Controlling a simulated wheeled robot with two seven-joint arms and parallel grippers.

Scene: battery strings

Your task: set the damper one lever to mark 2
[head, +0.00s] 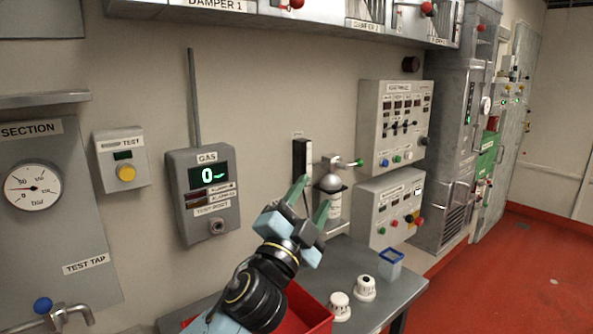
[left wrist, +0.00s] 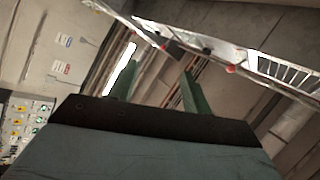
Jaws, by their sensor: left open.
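The damper one label (head: 215,4) is on the grey housing at the top edge of the head view. A red ball knob (head: 297,3) to its right seems to be the damper one lever's end; the rest of that lever and its marks are cut off by the frame. My left gripper (head: 311,196) is open and empty, pointing up, well below the knob and in front of the wall. In the left wrist view its green fingers (left wrist: 158,82) stand apart with nothing between them. Red knobs also show there, but I cannot tell which is which. My right gripper is not in view.
A damper two label (head: 367,25) and another red knob (head: 426,8) are further right. The gas box (head: 206,195) is on the wall at left. Below are a grey table (head: 385,296), a red bin (head: 312,322) and a blue container (head: 391,264). Space above the gripper looks clear up to the housing.

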